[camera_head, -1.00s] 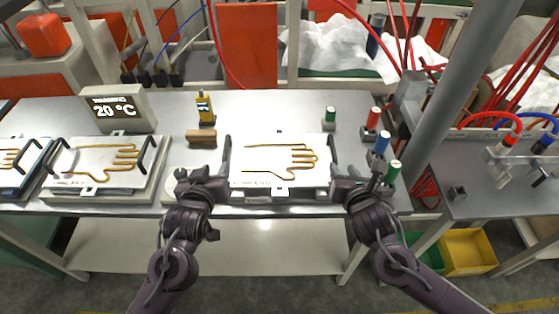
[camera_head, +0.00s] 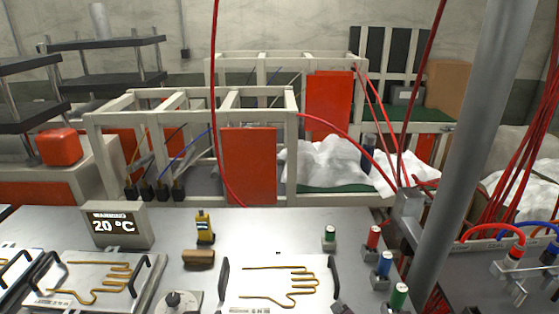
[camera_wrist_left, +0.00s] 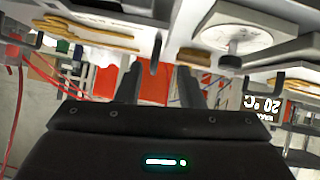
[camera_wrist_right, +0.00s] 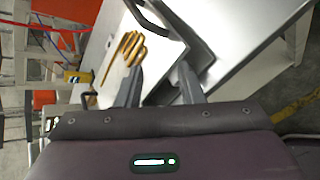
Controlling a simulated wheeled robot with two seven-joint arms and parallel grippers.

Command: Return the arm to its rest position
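My left gripper (camera_wrist_left: 158,72) is open and empty in the left wrist view, where the scene hangs upside down. My right gripper (camera_wrist_right: 162,72) is open and empty in the right wrist view, near a white plate (camera_wrist_right: 165,55) with a gold hand-shaped outline. Neither gripper shows clearly in the head view. The head view shows the white plate (camera_head: 255,290) with its dark handle (camera_head: 223,280) at the front of the table. Its lower part is cut off by the frame.
A second hand-outline plate (camera_head: 85,285) and a 20 °C display (camera_head: 116,224) stand at the left. A yellow bottle (camera_head: 204,228), a brown block (camera_head: 198,259) and several coloured-top cylinders stand on the grey table (camera_head: 275,235). A grey post (camera_head: 470,160) rises at the right.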

